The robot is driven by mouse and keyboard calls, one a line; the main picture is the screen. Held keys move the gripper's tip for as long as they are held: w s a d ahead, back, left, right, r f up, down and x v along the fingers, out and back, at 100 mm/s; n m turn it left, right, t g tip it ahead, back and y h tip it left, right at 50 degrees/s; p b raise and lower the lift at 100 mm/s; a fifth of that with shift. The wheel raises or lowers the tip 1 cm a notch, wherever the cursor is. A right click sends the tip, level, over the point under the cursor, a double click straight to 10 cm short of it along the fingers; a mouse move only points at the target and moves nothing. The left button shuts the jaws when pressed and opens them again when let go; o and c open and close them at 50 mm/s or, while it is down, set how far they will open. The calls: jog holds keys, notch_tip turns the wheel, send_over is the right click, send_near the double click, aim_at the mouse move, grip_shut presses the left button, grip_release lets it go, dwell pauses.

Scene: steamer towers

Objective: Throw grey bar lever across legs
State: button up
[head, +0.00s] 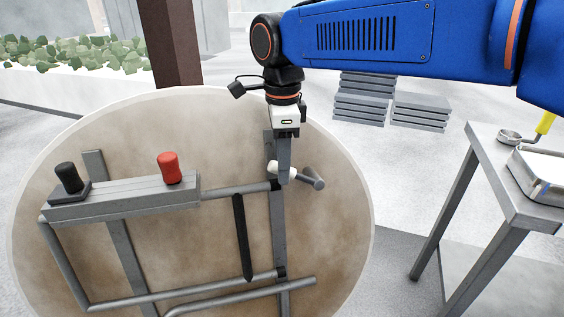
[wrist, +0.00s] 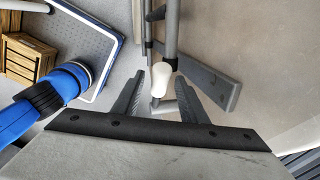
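A grey tubular frame (head: 190,300) with two flat grey legs (head: 120,240) stands against a large round brown disc. A short grey bar (head: 318,184) with a white sleeve sticks out near the top of the right leg. My gripper (head: 284,178) points down right at this white sleeve, its fingers hiding part of it. In the wrist view the fingers of my gripper (wrist: 160,90) are apart, and the white sleeve (wrist: 162,80) shows between their tips. I cannot tell whether they touch it. A dark bar (head: 243,237) hangs between the legs.
A grey box with a black knob (head: 68,177) and a red knob (head: 169,167) sits at the frame's upper left. A grey table (head: 490,165) stands at the right. Grey slatted stacks (head: 365,100) lie behind. A wooden crate (wrist: 28,57) shows in the wrist view.

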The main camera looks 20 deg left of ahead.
jog(key=shift+c, duration=0.3)
grip_shut()
jog(key=shift+s+a+f+t+h, duration=0.3)
jog(key=shift+s+a+f+h, duration=0.1)
jog(key=shift+f+h, duration=0.2)
jog(key=shift+s+a+f+n+t+h, duration=0.1)
jog(key=shift+s+f+n+t+h, duration=0.15)
jog(key=shift+f+t+h, duration=0.35)
jog(key=shift+o, duration=0.3)
grip_release()
jog(key=shift+r, duration=0.1)
jog(key=v, duration=1.7)
jog(key=shift+w, duration=0.15)
